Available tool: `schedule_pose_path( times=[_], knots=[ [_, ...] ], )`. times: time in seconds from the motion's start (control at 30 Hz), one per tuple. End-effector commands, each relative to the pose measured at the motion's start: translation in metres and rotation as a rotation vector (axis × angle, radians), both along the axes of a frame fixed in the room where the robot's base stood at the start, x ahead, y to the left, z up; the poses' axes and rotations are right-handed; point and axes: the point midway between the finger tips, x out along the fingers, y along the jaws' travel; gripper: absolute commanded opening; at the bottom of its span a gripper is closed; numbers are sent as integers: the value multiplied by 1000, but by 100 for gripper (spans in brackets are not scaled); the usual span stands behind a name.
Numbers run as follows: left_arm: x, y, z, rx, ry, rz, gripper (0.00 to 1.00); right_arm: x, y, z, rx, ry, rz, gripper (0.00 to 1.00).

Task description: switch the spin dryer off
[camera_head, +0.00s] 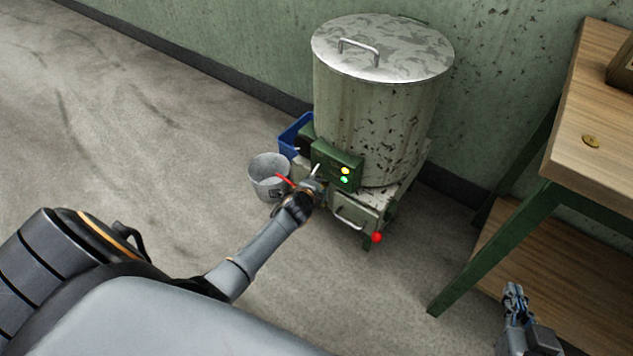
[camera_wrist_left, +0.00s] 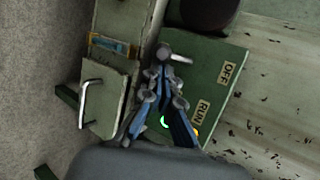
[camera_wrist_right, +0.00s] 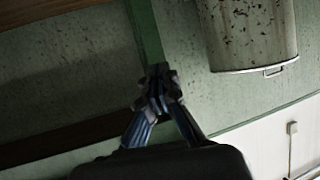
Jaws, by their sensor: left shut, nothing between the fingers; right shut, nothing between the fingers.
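The spin dryer (camera_head: 375,120) is a tall, stained pale green drum with a closed metal lid. Its green control box (camera_head: 333,158) is on the front left, with a yellow and a green lamp lit. In the left wrist view the green panel (camera_wrist_left: 212,65) bears the labels OFF (camera_wrist_left: 229,73) and RUN (camera_wrist_left: 202,112). A short pale lever (camera_wrist_left: 181,59) sticks out near my fingertips; which label it is set to I cannot tell. My left gripper (camera_head: 314,184) is shut and empty, close in front of the box; contact is unclear. My right gripper (camera_head: 514,290) is shut and empty, far right.
A grey bucket (camera_head: 268,176) stands left of the dryer, with a blue crate (camera_head: 294,130) behind. A drawer handle (camera_head: 350,217) and a red knob (camera_head: 377,238) are low on the dryer's base. A wooden table (camera_head: 600,95) with green legs stands right. The left floor is clear.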

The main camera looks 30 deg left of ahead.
Motion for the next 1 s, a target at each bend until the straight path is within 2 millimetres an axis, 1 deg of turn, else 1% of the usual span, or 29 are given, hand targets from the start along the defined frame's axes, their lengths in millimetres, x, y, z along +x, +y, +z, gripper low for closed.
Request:
schedule_pose_path(
  times=[0.4,1.0],
  knots=[
    [0,1,2,3,16,0,0,-16,-8,-21,-32,135,-10,0],
    [0,1,3,5,34,1,0,-32,-15,-38,-61,262,-20,0]
  ],
)
